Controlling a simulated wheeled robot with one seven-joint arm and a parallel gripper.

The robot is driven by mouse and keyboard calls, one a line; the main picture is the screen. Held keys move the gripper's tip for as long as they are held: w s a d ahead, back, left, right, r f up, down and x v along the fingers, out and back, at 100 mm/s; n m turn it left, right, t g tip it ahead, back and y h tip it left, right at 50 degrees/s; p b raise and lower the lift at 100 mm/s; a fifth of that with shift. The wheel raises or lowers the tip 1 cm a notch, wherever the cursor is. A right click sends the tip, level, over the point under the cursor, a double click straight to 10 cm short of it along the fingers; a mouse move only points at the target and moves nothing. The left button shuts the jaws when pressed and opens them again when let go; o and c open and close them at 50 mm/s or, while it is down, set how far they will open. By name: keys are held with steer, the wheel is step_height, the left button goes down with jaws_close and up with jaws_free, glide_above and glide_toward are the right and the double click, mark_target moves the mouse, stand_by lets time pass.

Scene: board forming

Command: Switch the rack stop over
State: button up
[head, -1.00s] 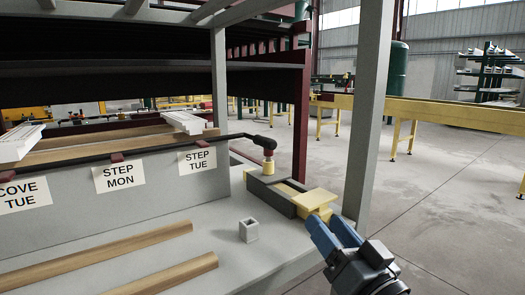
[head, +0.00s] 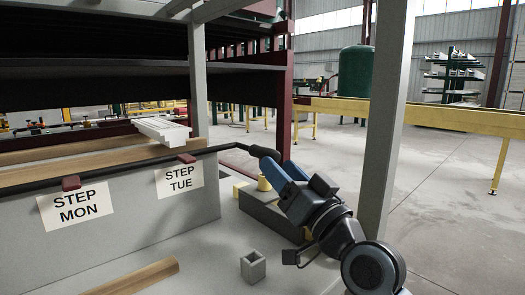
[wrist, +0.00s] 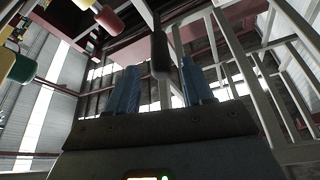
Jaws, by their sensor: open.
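The rack stop is a long black bar (head: 120,164) along the top of the grey front board, ending at the right in a thick black handle (head: 262,151). My gripper (head: 279,165) is at this handle, its blue fingers open and pointing up and left. In the wrist view the fingers stand apart, with a dark handle (wrist: 160,55) showing between them. Whether either finger touches it I cannot tell. Signs reading STEP MON (head: 76,207) and STEP TUE (head: 180,180) hang below the bar. A pale yellow knob (head: 264,184) stands just below the handle, partly near my fingers.
A dark grey box (head: 262,211) sits under my gripper and is partly hidden by it. A small hollow grey block (head: 253,266) and a wooden strip (head: 135,279) lie on the grey table. A grey post (head: 388,120) rises right of my arm. White moulding (head: 163,130) rests behind the bar.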

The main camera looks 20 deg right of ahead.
mark_target(266, 153)
steer(key=p+x, duration=0.1)
steer(key=x, duration=0.5)
jaws_close()
stand_by(0.4)
